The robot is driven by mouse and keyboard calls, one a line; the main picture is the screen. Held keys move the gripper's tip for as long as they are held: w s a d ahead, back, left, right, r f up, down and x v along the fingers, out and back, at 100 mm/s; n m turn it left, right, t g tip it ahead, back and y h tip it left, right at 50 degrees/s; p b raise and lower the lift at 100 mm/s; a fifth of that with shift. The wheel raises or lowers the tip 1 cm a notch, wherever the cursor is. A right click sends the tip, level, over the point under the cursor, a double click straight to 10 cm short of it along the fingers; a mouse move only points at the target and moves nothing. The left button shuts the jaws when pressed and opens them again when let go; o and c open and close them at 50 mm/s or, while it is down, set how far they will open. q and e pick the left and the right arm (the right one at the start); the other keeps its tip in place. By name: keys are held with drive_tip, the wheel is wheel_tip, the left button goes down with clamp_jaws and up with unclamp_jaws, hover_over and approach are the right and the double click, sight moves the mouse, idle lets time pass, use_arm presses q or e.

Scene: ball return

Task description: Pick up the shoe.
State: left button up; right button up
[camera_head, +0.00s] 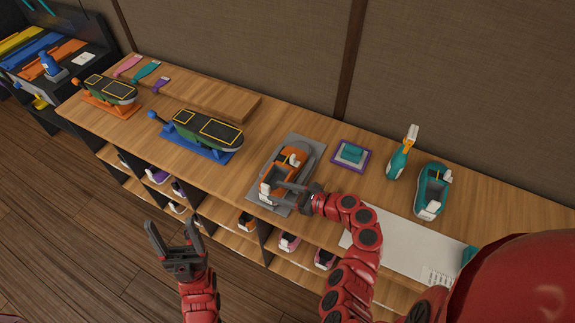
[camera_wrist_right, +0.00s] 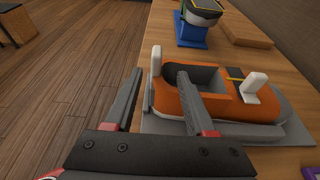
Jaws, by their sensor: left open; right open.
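An orange shoe (camera_head: 279,176) with a white sole and dark opening lies on a grey mat (camera_head: 310,165) on the wooden counter. My right gripper (camera_head: 284,195) is open at the shoe's near end. In the right wrist view the orange shoe (camera_wrist_right: 225,105) lies ahead. One finger of my right gripper (camera_wrist_right: 160,72) is left of the shoe's end and the other overlaps its opening; I cannot tell whether either touches. My left gripper (camera_head: 171,225) is open and empty, in front of the counter over the floor. A teal shoe (camera_head: 431,195) stands further right.
A purple-edged pad (camera_head: 350,156) with a teal block and a teal bottle (camera_head: 398,160) stand to the right. Shoe-shaped forms on a blue stand (camera_head: 203,150) and an orange stand (camera_head: 105,107) are left. Shelves below hold several shoes. A light sheet (camera_head: 405,245) lies at the right.

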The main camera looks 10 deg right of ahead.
sight(270, 191)
drive_tip(key=shift+w+a+p, duration=0.15)
drive_tip(key=shift+a+p, duration=0.15)
drive_tip(key=shift+a, duration=0.1)
drive_tip(key=p+x, duration=0.1)
drive_tip(key=x, duration=0.2)
drive_tip(key=shift+a, duration=0.15)
drive_tip(key=shift+w+a+f+p, duration=0.25)
drive_tip(key=shift+a+f+p, duration=0.05)
drive_tip(key=shift+a+p, duration=0.1)
clamp_jaws()
idle(0.8)
